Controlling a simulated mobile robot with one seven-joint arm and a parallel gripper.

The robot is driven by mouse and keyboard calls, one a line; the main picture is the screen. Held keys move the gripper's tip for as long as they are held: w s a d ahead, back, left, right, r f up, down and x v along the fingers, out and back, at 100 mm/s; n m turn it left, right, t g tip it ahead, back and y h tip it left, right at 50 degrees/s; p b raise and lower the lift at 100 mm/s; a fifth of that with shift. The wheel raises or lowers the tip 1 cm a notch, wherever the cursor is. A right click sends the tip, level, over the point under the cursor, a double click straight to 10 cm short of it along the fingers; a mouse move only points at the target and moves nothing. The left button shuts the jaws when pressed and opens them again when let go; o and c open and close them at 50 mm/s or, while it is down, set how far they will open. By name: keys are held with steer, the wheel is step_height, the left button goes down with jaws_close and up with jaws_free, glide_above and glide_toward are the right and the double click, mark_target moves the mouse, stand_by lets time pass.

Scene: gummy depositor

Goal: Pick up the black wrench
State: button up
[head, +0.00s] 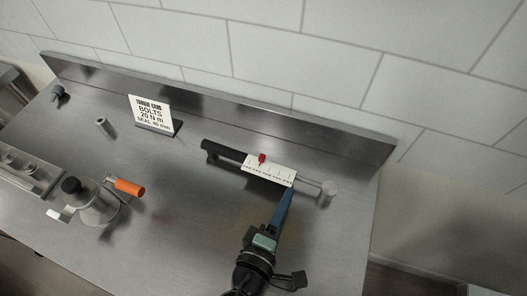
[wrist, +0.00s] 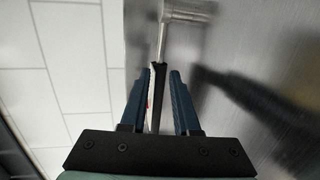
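The black wrench (head: 226,151) lies near the back of the steel table in the head view. It has a black handle, a white scale plate with a red pointer, and a silver head at its right end. In the wrist view, the wrench (wrist: 158,88) runs edge-on between the two blue fingers, its silver head beyond the tips. My gripper (head: 288,192) is at the right end of the scale plate and hides part of the wrench there. My gripper (wrist: 160,76) is open, with a narrow gap beside the wrench.
A sign card (head: 151,113) stands near the back ledge (head: 225,107). A metal pot with an orange handle (head: 129,187) stands at the left, near a small cylinder (head: 104,126) and a metal tray (head: 28,172). The middle of the table is clear.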

mark_target(300, 174)
steer(key=p+x, duration=0.1)
steer(key=x, duration=1)
steer(key=shift+d, duration=0.1)
jaws_close()
stand_by(1.1)
